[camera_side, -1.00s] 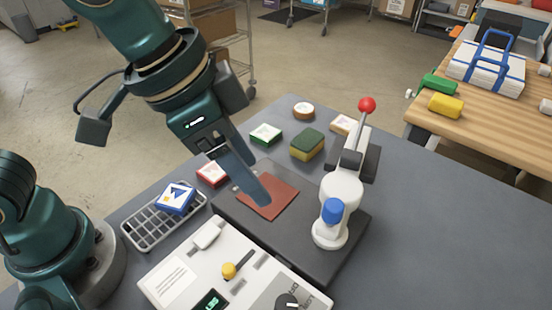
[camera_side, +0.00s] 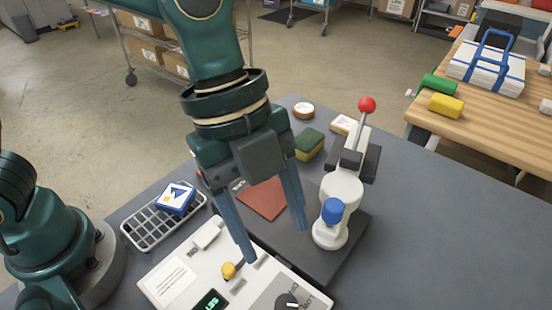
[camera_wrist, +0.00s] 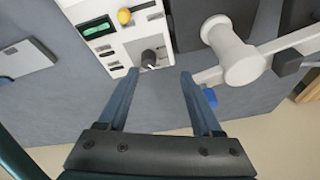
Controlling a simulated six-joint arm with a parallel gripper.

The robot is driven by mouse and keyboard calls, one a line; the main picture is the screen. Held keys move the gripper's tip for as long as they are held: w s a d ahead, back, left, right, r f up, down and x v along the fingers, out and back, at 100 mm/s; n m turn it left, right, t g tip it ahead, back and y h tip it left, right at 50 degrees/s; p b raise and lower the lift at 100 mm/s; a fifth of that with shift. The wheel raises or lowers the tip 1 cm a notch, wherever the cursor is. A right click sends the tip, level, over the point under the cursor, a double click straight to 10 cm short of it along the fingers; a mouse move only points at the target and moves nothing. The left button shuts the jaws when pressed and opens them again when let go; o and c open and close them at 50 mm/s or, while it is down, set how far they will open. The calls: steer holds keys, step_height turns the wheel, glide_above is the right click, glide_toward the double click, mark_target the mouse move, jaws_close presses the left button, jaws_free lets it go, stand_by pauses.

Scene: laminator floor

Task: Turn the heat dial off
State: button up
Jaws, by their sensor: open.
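The heat dial (camera_side: 288,302) is a dark round knob with a light pointer mark, on the white control box (camera_side: 172,280) at the bottom of the side view. In the wrist view the dial (camera_wrist: 149,58) lies just beyond the fingertips, roughly between them. My gripper (camera_side: 276,245) is open and empty, its two blue fingers pointing down above the box's back edge; it also shows in the wrist view (camera_wrist: 157,75). The fingers look apart from the dial. A yellow-knobbed lever (camera_side: 229,270) and a green-lit display (camera_side: 210,302) are on the same box.
The white press with blue cap (camera_side: 332,211) and red-balled handle (camera_side: 367,105) stands close to the right of my fingers. A red-brown sheet (camera_side: 262,198) lies on the dark base. A grey wire tray (camera_side: 150,236) holds a blue box. The grey table is clear at right.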

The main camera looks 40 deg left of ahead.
mark_target(286, 304)
steer(key=d+f+m+g, duration=0.1)
steer(key=s+d+f+m+g, duration=0.1)
steer(key=shift+d+f+m, duration=0.15)
steer(key=shift+f+m, duration=0.25)
steer(key=shift+s+d+f, duration=0.1)
steer(key=shift+s+f, duration=0.1)
steer(key=shift+f, duration=0.35)
steer(key=shift+x, duration=2.5)
steer(key=shift+s, duration=0.1)
jaws_close()
